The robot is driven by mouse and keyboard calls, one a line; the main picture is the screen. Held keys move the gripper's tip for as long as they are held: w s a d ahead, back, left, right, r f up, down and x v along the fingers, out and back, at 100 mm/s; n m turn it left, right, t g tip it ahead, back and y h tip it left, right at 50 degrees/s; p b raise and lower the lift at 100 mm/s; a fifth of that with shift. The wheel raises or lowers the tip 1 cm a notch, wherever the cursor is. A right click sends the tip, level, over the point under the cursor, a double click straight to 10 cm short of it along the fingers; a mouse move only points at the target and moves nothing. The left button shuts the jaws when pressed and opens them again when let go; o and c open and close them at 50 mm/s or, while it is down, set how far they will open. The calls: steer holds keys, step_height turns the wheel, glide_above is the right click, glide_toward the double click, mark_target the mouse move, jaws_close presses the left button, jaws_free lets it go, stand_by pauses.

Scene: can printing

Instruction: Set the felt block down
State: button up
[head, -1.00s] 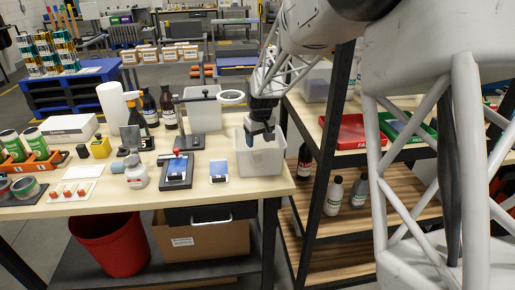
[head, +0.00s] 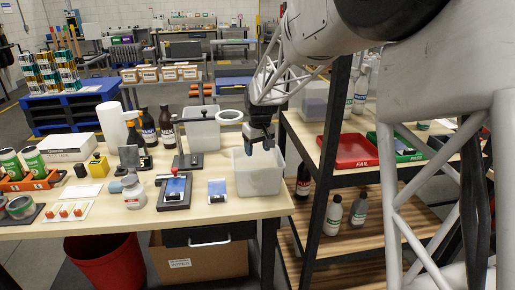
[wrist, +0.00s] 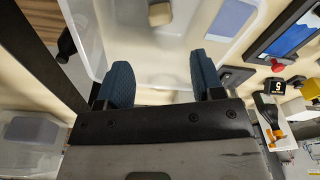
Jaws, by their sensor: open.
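A small tan block (wrist: 160,13), which looks like the felt block, lies inside the pale bin at the top of the wrist view. The bin (head: 258,178) stands at the right end of the workbench in the head view, and its wall (wrist: 88,38) shows in the wrist view. My gripper (head: 260,147) is over the bin, with its fingertips near the height of the rim. In the wrist view my gripper (wrist: 158,80) has its two blue fingers well apart with nothing between them. The block is apart from the fingers. The bin's inside is hidden in the head view.
Left of the bin are a white card with a blue patch (head: 217,190), a dark pad-printing fixture (head: 175,190) and a white jar (head: 134,192). A shelf post (head: 331,150) stands close to the right. Red (head: 350,152) and green (head: 400,150) trays lie beyond it.

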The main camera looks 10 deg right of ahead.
steer(key=shift+s, duration=0.1)
steer(key=s+d+r+m, duration=0.15)
steer(key=s+r, duration=0.25)
steer(key=s, duration=0.7)
steer(key=s+d+r+m, duration=0.15)
steer(key=s+r, duration=0.25)
steer(key=s, duration=0.6)
steer(key=s+d+f+m+t, duration=0.1)
steer(key=s+d+f, duration=0.1)
steer(key=s, duration=2.1)
steer(key=shift+s+d+h, duration=0.15)
steer(key=shift+s+h, duration=0.25)
